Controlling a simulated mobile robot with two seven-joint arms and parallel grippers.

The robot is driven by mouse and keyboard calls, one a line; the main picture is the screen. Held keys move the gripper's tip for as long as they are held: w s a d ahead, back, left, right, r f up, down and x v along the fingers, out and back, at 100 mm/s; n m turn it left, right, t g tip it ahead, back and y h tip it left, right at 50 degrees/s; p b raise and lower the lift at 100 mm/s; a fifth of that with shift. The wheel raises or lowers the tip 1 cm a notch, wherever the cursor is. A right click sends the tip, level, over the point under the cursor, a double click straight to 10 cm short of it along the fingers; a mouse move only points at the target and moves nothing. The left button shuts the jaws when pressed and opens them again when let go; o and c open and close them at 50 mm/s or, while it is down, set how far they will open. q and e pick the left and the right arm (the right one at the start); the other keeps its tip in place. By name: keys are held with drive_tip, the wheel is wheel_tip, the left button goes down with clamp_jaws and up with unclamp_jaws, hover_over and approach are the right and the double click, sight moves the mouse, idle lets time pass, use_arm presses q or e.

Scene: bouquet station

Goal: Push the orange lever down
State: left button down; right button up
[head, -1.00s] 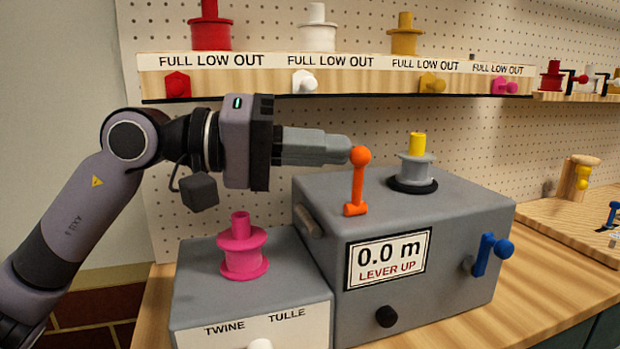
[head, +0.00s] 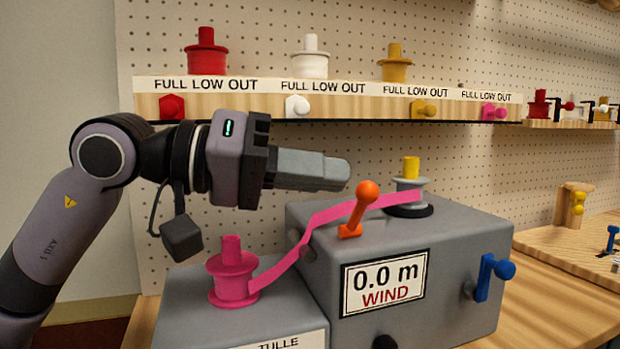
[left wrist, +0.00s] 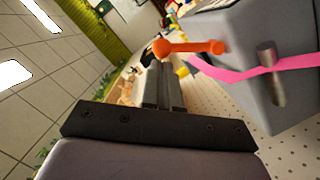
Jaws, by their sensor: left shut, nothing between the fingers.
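The orange lever (head: 359,208) stands on top of the grey winding box (head: 470,245), tilted to the right with its ball end up. It also shows in the left wrist view (left wrist: 195,47). The box's display (head: 384,284) reads "0.0 m" and "WIND". My left gripper (head: 338,171) is shut and empty, just left of and above the lever's ball, with a small gap seeming to lie between them. A pink ribbon (head: 325,216) runs from the pink spool (head: 231,272) past the lever to the grey spool with a yellow top (head: 409,190). My right gripper is not in view.
A blue crank (head: 490,278) sits on the box's front right. A shelf (head: 240,106) with red, white and yellow spools runs behind my left arm. Wooden worktop (head: 540,285) is free right of the box.

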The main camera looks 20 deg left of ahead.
use_arm(q)
drive_tip(key=f+v, duration=0.1)
drive_tip(key=v, duration=0.5)
drive_tip(key=shift+a+r+b, duration=0.3)
drive_tip(key=shift+r+b, duration=0.05)
drive_tip(key=shift+r, duration=0.15)
drive_tip(key=shift+s, duration=0.2)
